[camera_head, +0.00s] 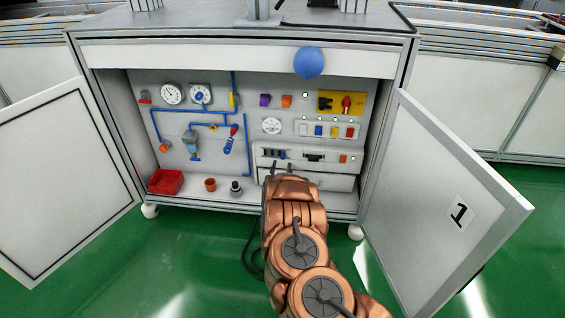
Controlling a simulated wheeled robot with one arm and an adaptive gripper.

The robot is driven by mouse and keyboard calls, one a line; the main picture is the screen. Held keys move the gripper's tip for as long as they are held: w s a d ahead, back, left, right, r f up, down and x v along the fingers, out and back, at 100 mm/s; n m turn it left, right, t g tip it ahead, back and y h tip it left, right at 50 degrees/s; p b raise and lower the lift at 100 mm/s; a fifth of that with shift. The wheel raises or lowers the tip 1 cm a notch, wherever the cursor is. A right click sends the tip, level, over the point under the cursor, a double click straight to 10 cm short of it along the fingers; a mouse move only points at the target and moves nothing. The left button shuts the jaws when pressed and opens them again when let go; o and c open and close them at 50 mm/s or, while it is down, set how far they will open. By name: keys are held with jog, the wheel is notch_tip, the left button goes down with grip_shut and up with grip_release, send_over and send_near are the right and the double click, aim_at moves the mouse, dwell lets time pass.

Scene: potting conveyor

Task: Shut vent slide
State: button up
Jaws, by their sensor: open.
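My copper-coloured arm reaches up from the bottom of the head view to the lower right of the open cabinet. My gripper (281,169) is small and dark at this distance. Its two fingers stand apart with nothing visible between them. It is in front of a light grey unit (333,163) with dark slots and small controls. A black slotted piece (314,157) on that unit may be the vent slide; I cannot tell for sure, nor how far open it is. My arm hides part of the unit's lower front. I cannot tell whether the fingers touch it.
The cabinet's left door (60,170) and right door (440,200), marked 1, stand open. A red bin (166,181), an orange cup (210,184) and a dark cup (235,187) stand on the cabinet floor. Gauges, blue pipes and a yellow switch panel (341,101) cover the back. A blue ball (308,62) shows at the top edge.

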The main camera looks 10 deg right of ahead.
aim_at(283, 158)
jog(key=shift+b+x, duration=0.75)
jog(key=shift+x, duration=1.65)
grip_shut()
